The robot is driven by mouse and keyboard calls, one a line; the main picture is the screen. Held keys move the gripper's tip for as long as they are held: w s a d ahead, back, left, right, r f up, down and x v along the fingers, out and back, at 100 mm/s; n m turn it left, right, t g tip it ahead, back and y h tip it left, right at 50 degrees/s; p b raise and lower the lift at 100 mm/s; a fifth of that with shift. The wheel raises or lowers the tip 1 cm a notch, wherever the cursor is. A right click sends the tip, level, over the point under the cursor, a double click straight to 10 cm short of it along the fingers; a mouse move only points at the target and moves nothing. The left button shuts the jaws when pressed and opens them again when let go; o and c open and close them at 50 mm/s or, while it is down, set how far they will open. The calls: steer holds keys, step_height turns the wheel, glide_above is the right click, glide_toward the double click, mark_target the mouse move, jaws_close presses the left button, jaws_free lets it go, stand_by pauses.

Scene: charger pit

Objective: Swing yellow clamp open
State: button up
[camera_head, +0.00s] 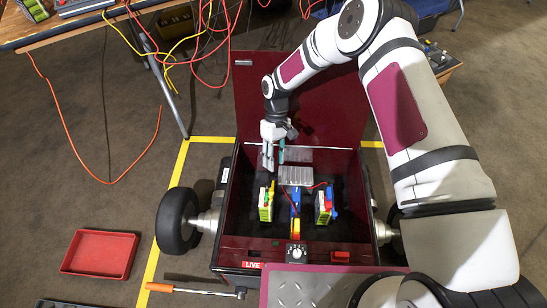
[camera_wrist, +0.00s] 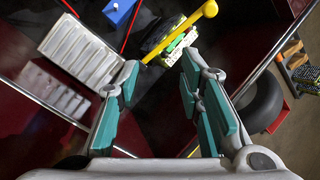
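The yellow clamp (camera_head: 270,191) is at the left battery (camera_head: 265,206) inside the dark red pit box. In the wrist view the yellow clamp (camera_wrist: 182,32) is a slim slanted bar with a round knob at its upper right end. It lies across the green-and-yellow battery (camera_wrist: 178,44). My gripper (camera_head: 273,160) points down just behind the clamp, above the box. In the wrist view my gripper (camera_wrist: 160,72) has its fingers apart, with the bar's lower end seen between or just beyond the tips. Contact cannot be told. Nothing is held.
A grey ribbed block (camera_head: 295,176) sits beside the gripper. A blue part (camera_head: 295,198) and a second battery (camera_head: 323,206) with red and blue parts stand to the right. The box's raised lid (camera_head: 325,105) is behind. A red tray (camera_head: 101,254) lies on the floor.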

steer(key=shift+a+r, duration=0.1)
steer(key=shift+r, duration=0.05)
steer(key=v, duration=1.1)
steer(key=shift+w+r, duration=0.15)
steer(key=shift+r, duration=0.25)
steer(key=shift+r, duration=0.1)
